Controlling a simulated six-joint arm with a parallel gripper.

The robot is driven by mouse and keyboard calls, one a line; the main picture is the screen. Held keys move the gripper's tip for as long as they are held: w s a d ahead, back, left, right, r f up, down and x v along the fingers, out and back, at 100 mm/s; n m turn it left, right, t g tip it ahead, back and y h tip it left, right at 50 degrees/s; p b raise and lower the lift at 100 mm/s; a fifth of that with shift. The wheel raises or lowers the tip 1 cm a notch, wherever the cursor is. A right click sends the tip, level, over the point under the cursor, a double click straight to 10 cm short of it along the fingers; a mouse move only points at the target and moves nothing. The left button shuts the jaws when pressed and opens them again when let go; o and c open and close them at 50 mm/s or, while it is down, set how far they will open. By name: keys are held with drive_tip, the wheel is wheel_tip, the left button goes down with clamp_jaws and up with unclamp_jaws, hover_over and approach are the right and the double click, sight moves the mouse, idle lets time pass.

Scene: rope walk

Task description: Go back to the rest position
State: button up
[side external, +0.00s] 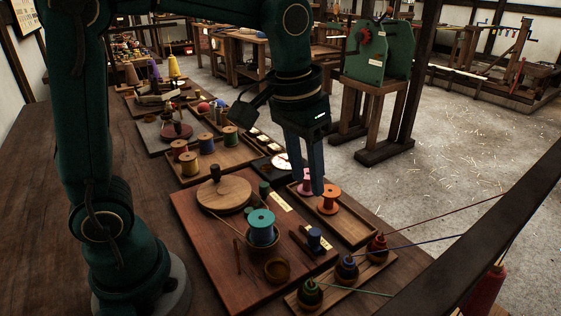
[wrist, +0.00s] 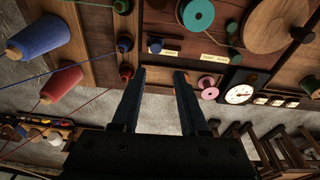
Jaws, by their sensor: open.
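My gripper (side external: 318,185) hangs fingers-down over the right part of the workbench, near a shallow wooden tray. An orange spool (side external: 328,200) stands upright in that tray, close to my fingertips in the side view. A pink spool (side external: 307,182) stands behind it and is partly hidden by my fingers. In the wrist view, my gripper's two fingers (wrist: 160,75) are apart, and I see nothing held between them. The pink spool (wrist: 208,88) lies right of the fingers there.
A reddish board (side external: 213,250) carries a teal spool (side external: 261,228), a round wooden lid (side external: 224,194) and a small blue spool (side external: 315,238). Small cones (side external: 347,267) with taut threads stand at the front right. A dial (side external: 283,162) and more spool trays lie behind. A dark beam crosses the right foreground.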

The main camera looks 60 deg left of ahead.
drive_tip(key=s+a+t, duration=0.2)
drive_tip(key=s+t, duration=0.1)
drive_tip(key=s, duration=0.8)
drive_tip(key=shift+f+t, duration=0.3)
drive_tip(key=shift+f, duration=0.05)
drive_tip(key=shift+s+a, duration=0.1)
